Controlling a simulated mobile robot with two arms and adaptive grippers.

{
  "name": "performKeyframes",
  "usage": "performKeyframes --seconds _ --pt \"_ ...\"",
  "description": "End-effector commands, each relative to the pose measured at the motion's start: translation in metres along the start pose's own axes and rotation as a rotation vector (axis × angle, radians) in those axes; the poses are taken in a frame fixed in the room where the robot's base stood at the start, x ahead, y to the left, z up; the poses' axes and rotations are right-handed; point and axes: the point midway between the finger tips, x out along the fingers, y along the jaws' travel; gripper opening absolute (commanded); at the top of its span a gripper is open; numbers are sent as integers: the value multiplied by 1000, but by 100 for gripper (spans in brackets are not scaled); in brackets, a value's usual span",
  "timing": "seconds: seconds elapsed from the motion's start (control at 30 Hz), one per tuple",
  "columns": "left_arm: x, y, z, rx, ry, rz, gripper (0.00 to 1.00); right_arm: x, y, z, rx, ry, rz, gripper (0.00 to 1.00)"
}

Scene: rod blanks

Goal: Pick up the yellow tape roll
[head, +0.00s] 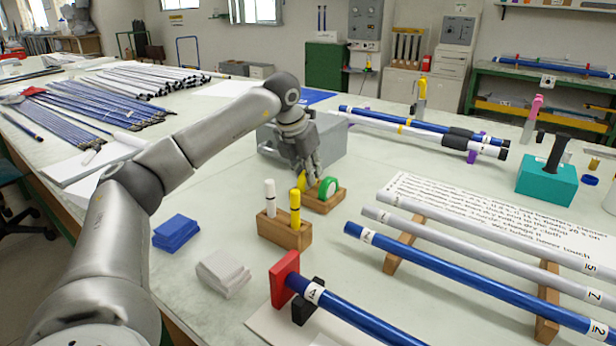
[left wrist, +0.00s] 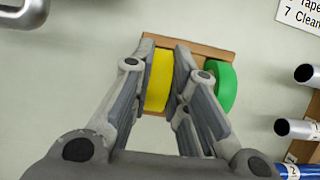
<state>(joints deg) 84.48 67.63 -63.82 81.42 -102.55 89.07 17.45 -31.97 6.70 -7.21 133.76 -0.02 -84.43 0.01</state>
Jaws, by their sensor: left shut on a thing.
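The yellow tape roll (left wrist: 158,82) stands on edge in a small wooden holder (left wrist: 192,54). In the head view the yellow roll (head: 301,181) shows only as a sliver behind the fingers. My left gripper (head: 311,178) has come down over the holder. In the left wrist view the left gripper (left wrist: 160,75) has one finger on each side of the yellow roll and is shut on it. The green tape roll (head: 328,188) stands beside it in the same holder, just right of the fingers; it also shows in the left wrist view (left wrist: 224,86). My right gripper is not in view.
A wooden block with markers (head: 284,232) stands in front of the holder. A grey box (head: 330,150) is close behind my gripper. Blue and grey rods on wooden supports (head: 405,240) lie to the right. Blue cloths (head: 176,233) and pale cloths (head: 223,272) lie front left.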

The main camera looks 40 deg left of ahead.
Motion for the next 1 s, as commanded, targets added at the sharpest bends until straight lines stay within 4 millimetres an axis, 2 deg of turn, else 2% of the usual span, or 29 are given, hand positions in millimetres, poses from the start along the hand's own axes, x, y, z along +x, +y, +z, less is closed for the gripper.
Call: performKeyframes --seconds 0.2,0.37,0.67,0.8,1.0 --pt "-11 0 6 0 -4 -1 0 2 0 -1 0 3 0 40" --pt "-30 -1 14 -1 -3 -2 0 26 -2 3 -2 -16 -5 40" --pt "-109 -22 -9 3 -5 0 0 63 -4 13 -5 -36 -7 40" --pt "-129 -35 -32 3 -3 1 0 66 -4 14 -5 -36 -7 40" --pt "-155 -49 -55 3 -2 2 0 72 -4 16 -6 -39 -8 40"
